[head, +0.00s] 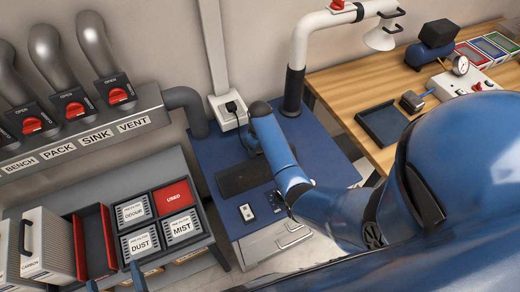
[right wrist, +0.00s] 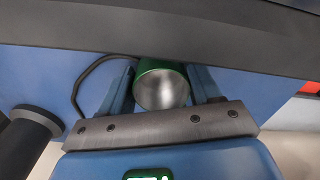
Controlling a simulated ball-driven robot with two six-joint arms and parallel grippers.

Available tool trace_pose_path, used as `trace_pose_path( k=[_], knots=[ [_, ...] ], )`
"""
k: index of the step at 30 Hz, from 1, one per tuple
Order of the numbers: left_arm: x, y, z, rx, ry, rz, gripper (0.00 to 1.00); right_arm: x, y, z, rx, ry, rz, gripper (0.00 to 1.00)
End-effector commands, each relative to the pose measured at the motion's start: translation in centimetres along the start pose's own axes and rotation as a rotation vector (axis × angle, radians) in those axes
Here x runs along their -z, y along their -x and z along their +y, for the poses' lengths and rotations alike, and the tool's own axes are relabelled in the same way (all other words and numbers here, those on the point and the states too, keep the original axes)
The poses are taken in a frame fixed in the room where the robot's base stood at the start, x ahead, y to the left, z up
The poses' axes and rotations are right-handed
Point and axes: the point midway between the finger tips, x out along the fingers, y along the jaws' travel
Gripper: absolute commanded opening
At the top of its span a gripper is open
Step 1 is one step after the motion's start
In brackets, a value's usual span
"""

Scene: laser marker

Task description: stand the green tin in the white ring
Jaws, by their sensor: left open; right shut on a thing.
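The green tin (right wrist: 147,72) is in the right wrist view, with its round silvery end facing the camera. My right gripper (right wrist: 160,80) is shut on it, one blue finger on each side. In the head view my right arm reaches over the blue bench, and the arm hides the tin and most of that gripper. My left gripper (head: 115,281) is open at the bottom left edge of the head view, in front of the filter boxes, with only its blue fingertips showing. I cannot make out the white ring in either view.
The blue bench (head: 215,160) carries a dark plate (head: 243,178), a small white switch panel (head: 247,212) and a white socket box (head: 228,110). A white extraction pipe (head: 300,45) rises behind. A wooden table (head: 345,85) stands right, a filter rack (head: 170,248) left.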

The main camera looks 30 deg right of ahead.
Motion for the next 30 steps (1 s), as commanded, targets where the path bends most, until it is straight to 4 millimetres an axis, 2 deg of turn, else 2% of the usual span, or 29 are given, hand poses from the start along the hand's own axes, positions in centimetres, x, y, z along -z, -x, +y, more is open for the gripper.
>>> trace_pose_path(
  k=[1, 2, 3, 7, 25, 30],
  knots=[
    [-0.18, 0.0, 0.0, 0.0, 0.0, 0.0, 0.94, -0.78, -1.1, -0.37, 0.01, 0.0, -0.021, 0.0],
    [-0.19, 0.0, 0.0, 0.0, 0.0, 0.0, 0.94, -0.78, -1.1, -0.37, 0.01, 0.0, -0.021, 0.0],
    [-0.2, 0.0, 0.0, 0.0, 0.0, 0.0, 0.94, -0.81, -1.14, -0.39, 0.01, 0.0, -0.022, 0.69],
    [-0.2, -0.01, 0.0, 0.0, 0.0, 0.0, 0.94, -0.8, -1.15, -0.37, 0.009, 0.0, -0.021, 0.88],
    [-0.17, 0.0, 0.0, 0.0, 0.0, 0.0, 0.94, -0.74, -1.05, -0.12, 0.005, -0.001, -0.017, 0.88],
    [0.3, 0.01, 0.0, 0.0, 0.0, 0.0, 0.94, -0.69, -0.18, -0.08, 0.004, -0.002, -0.016, 0.88]
  ],
)
